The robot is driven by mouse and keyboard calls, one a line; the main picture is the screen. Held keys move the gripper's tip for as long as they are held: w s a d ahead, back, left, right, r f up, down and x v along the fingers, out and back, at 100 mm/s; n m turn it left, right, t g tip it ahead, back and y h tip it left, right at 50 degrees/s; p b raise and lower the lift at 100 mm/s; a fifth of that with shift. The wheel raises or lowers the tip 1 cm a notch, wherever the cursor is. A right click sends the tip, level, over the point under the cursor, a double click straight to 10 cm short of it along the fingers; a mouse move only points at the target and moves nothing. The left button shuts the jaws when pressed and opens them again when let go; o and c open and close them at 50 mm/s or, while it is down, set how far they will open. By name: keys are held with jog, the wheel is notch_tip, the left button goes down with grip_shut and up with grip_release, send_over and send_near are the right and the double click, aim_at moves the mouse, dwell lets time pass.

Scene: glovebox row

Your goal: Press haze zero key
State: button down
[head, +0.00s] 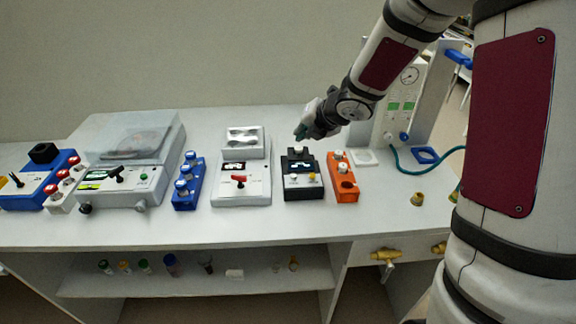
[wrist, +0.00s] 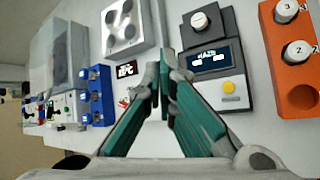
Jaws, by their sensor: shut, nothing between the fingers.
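The haze meter (head: 303,187) is a small dark unit with a pale front panel, standing on the bench between a white device and an orange rack. In the wrist view its screen (wrist: 208,58) reads HAZE. A yellow key (wrist: 228,87) sits on the panel below the screen; in the head view a white key (head: 294,178) is beside it. I cannot read any key label. My gripper (head: 301,132) is shut and empty, above and behind the meter, apart from it. In the wrist view its green fingers (wrist: 166,62) cover part of the meter's left side.
The orange rack (head: 342,190) with white-capped vials stands close on the meter's right. The white device (head: 258,185) with a red lever is on its left. A blue rack (head: 188,190) is farther left. The bench front (head: 290,222) is clear.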

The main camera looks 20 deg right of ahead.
aim_at(293, 176)
jog(key=shift+a+f+n+y, duration=0.6)
jog(key=shift+f+n, duration=0.25)
jog(key=shift+n, duration=0.05)
jog(key=shift+w+f, duration=0.1)
jog(key=shift+f, duration=0.05)
notch_tip(293, 176, down, 9)
jog(key=b, duration=0.9)
jog(key=shift+r, duration=0.2)
jog(key=shift+f+b, duration=0.15)
jog(key=shift+b, duration=0.15)
dwell(0.5)
jog(key=shift+f+b, duration=0.25)
jog(key=shift+b, duration=0.05)
